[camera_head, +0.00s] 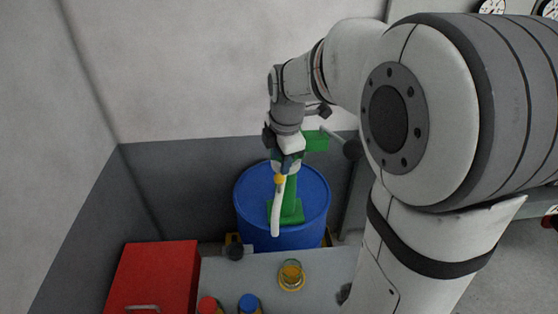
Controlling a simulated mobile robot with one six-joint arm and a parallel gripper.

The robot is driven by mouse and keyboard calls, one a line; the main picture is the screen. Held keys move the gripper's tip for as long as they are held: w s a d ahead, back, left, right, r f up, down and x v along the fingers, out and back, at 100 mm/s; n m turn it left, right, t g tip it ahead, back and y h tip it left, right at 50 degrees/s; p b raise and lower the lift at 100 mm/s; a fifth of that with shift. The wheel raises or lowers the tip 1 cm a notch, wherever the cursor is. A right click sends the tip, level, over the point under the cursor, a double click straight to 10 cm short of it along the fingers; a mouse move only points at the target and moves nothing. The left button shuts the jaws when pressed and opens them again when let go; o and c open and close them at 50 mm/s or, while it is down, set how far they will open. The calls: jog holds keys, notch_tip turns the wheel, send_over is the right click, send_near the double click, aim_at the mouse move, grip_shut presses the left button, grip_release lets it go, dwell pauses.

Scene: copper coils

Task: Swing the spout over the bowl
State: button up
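A green pump (290,198) stands on top of a blue drum (248,212). Its pale spout (276,212) hangs down from a yellow collar (280,180) in front of the pump, over the drum's front part. A small bowl (291,277), yellowish inside, sits on the grey bench in front of the drum, slightly right of the spout's lower end. My gripper (286,163) points down at the top of the spout, close to the collar. Its fingers are small and dark here, and I cannot tell whether they touch or grip the spout.
A red box (153,279) stands left of the grey bench (232,279). A red-capped container (208,305) and a blue-capped container (249,303) stand at the bench's front. A dark round knob (235,252) is at its back edge. Grey walls close off the left and back.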

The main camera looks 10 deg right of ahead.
jog(key=w+a+m+g+h, duration=0.1)
jog(key=w+a+m, duration=0.1)
jog(key=w+a+r+m+g, duration=0.1)
jog(key=w+a+m, duration=0.1)
jog(key=a+m, duration=0.1)
jog(key=w+a+r+m+g+h, duration=0.1)
jog(key=w+a+m, duration=0.1)
jog(key=a+m, duration=0.1)
jog(key=shift+w+r+g+h+p, duration=0.25)
jog(key=shift+g+h+p, duration=0.05)
grip_shut()
jog(key=p, duration=0.2)
send_over(280, 194)
jog(key=w+a, duration=0.3)
jog(key=w+a+x, duration=0.1)
jog(key=x, duration=0.7)
jog(key=shift+s+a+f+m, duration=0.15)
jog(key=shift+a+f+m, duration=0.05)
jog(key=shift+f+m, duration=0.25)
